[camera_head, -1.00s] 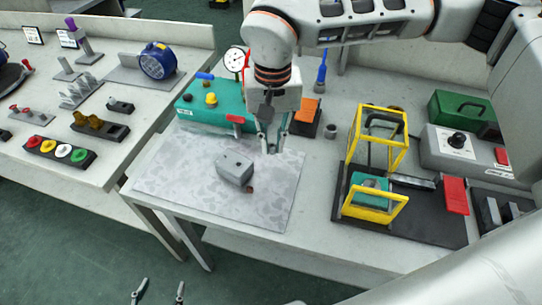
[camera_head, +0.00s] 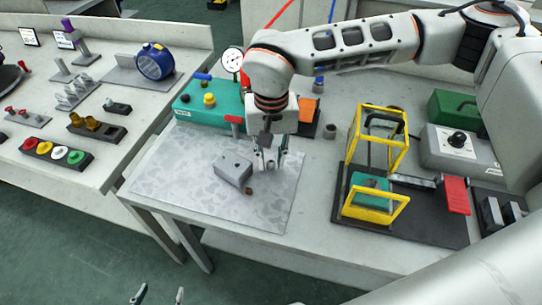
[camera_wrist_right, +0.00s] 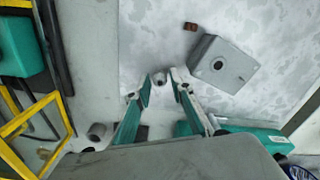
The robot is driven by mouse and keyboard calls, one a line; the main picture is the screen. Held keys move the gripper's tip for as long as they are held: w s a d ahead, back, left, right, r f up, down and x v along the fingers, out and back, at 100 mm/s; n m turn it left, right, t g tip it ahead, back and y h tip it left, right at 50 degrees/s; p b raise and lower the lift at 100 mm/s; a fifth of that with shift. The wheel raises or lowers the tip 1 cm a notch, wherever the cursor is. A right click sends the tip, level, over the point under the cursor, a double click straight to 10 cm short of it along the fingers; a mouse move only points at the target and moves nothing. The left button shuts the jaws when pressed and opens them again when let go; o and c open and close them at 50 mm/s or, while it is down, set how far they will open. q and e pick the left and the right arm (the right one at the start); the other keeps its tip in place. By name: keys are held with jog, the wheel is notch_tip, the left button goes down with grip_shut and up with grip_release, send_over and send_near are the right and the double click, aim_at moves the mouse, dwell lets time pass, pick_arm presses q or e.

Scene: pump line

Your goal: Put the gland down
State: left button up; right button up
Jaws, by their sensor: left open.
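My right gripper (camera_head: 268,166) points down over the right part of the grey mottled mat (camera_head: 185,205). In the right wrist view its fingers (camera_wrist_right: 161,80) close around a small pale grey piece, which I take to be the gland (camera_wrist_right: 159,77); it is small and partly hidden by the fingertips. Whether it touches the mat is unclear. A grey block (camera_head: 233,168) with a hole in it lies on the mat left of the gripper, with a small reddish-brown piece (camera_head: 249,190) beside it. My left gripper (camera_head: 160,295) is open and empty at the bottom edge.
A teal pump box (camera_head: 215,105) stands behind the mat. A yellow frame (camera_head: 378,140) on a black base stands to the right, with a small grey cylinder (camera_head: 330,131) nearby. The mat's front and left parts are clear.

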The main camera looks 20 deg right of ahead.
aim_at(271, 163)
dwell(0.3)
notch_tip(271, 163, up, 12)
jog(key=p, duration=0.1)
jog(key=shift+r, duration=0.2)
jog(key=shift+s, duration=0.15)
dwell(0.6)
